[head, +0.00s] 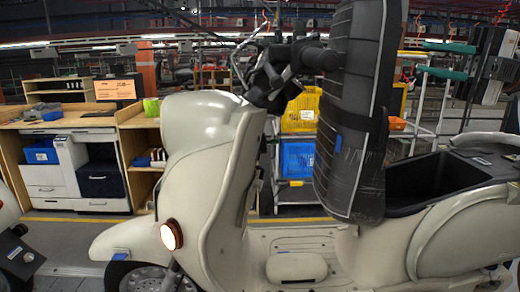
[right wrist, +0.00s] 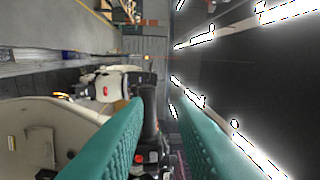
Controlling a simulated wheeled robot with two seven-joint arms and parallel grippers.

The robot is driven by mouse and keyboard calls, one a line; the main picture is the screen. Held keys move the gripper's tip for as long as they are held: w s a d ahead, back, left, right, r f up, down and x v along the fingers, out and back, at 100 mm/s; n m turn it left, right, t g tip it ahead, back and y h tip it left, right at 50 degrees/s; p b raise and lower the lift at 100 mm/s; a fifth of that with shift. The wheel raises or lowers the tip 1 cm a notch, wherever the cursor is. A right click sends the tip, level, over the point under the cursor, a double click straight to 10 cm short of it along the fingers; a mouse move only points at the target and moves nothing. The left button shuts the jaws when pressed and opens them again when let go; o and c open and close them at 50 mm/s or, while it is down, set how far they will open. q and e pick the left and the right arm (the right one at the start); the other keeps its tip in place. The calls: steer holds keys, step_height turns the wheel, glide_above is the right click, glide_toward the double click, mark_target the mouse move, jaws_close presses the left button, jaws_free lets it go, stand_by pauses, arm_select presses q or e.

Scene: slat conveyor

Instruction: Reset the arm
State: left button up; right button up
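My right gripper (head: 432,60) is at the upper right of the head view, with its two teal fingers apart, one above the other, pointing left. In the right wrist view the teal fingers (right wrist: 160,103) stand apart, and a dark shape shows in the gap, with no contact visible. The fingers are to the right of the raised black seat (head: 350,110) and above the open storage bay (head: 430,183) of a cream scooter (head: 215,190). My left gripper is not in the head view.
The scooter's black handlebar (head: 280,70) is left of the seat. Behind stand a wooden workbench (head: 60,120), a white drawer cabinet (head: 75,175), a yellow crate (head: 300,110) and a blue crate (head: 298,158). Parts of other vehicles show at the left edge (head: 15,255).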

steer(key=w+a+f+m+t, duration=0.2)
steer(key=w+f+m+t, duration=0.3)
steer(key=f+m+t, duration=0.4)
steer(key=w+a+f+m+t, duration=0.3)
steer(key=w+f+m+t, duration=0.35)
steer(key=m+t, duration=0.3)
steer(key=s+d+f+m+t+h, duration=0.1)
steer(key=s+d+f+m+h, duration=0.1)
steer(key=f+m+h, duration=0.85)
steer(key=s+d+f+m+t+h, duration=0.1)
steer(key=f+m+h, duration=0.55)
steer(key=f, duration=0.75)
steer(key=s+f+g+h, duration=0.3)
steer(key=s+f+g, duration=0.5)
steer(key=s+f, duration=0.5)
steer(key=s+a+f+g, duration=0.1)
steer(key=s+f+g, duration=0.25)
steer(key=s, duration=0.35)
steer(key=s+a+f+g+y, duration=0.1)
steer(key=s+a+f+g, duration=0.2)
steer(key=s, duration=0.4)
steer(key=s+f+g, duration=0.3)
steer(key=s+f, duration=0.2)
steer(key=s, duration=0.2)
step_height(320, 180, down, 28)
steer(key=s+n, duration=0.1)
steer(key=s+d+f+g, duration=0.2)
steer(key=s+d+f, duration=0.1)
steer(key=s+f, duration=1.1)
steer(key=shift+s, duration=0.95)
